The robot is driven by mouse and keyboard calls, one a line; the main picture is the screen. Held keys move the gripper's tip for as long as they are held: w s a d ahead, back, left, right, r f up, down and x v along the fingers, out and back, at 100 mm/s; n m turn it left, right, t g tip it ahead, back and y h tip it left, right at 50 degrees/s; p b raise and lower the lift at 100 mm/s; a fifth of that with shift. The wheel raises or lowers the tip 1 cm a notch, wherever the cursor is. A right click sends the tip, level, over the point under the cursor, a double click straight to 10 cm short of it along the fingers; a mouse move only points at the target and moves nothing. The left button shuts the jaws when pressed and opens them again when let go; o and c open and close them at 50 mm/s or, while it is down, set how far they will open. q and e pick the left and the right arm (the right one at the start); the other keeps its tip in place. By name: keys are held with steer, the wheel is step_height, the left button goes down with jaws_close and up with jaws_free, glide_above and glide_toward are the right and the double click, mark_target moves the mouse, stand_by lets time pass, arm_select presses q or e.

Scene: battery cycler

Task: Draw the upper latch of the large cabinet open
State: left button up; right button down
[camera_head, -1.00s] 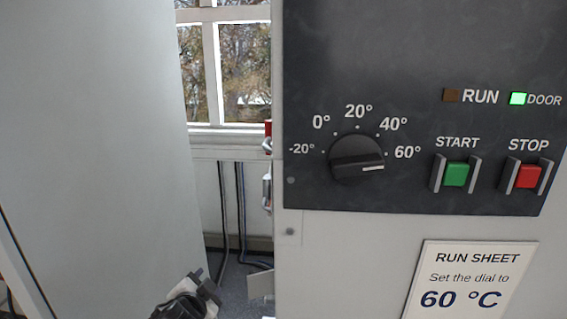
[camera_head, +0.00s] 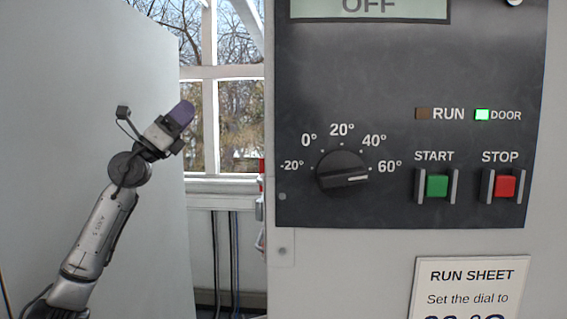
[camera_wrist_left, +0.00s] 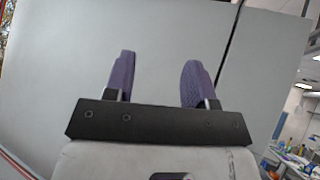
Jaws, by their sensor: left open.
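The large cabinet may be the grey one with the dark control panel (camera_head: 400,70), or the broad pale grey panel (camera_head: 60,110) on the left; I cannot tell which. No upper latch is clearly seen. Small red and metal fittings (camera_head: 261,208) stick out at the control cabinet's left edge, too small to identify. My left gripper (camera_head: 182,112) is raised in front of the pale panel, its purple fingers pointing up and right. In the left wrist view the gripper (camera_wrist_left: 159,65) is open and empty, facing a plain grey surface (camera_wrist_left: 158,35) with a dark seam. My right gripper is out of view.
The control panel carries a dial (camera_head: 342,171), a green START button (camera_head: 437,185) and a red STOP button (camera_head: 505,186). A run sheet (camera_head: 468,280) is below. A window (camera_head: 225,110) and dark cables (camera_head: 233,255) show through the gap between panel and cabinet.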

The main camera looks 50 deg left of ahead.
arm_select(q)
steer(key=w+f+m+g, duration=0.2)
steer(key=w+f+g, duration=0.2)
steer(key=f, duration=0.1)
steer(key=m+g, duration=0.2)
steer(key=g, duration=0.3)
glide_toward(263, 160)
steer(key=shift+h, duration=0.4)
steer(key=w+p, duration=0.4)
steer(key=p, duration=0.1)
steer(key=w+p, duration=0.5)
steer(key=shift+w+a, duration=0.2)
steer(key=shift+w, duration=0.05)
steer(key=shift+w+d+f+p, duration=0.15)
steer(key=shift+w+p, duration=0.15)
steer(key=shift+w, duration=0.35)
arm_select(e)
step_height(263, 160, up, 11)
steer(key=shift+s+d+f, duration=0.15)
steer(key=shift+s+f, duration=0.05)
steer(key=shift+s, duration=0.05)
arm_select(q)
steer(key=shift+c, duration=0.2)
steer(key=c, duration=0.4)
jaws_close()
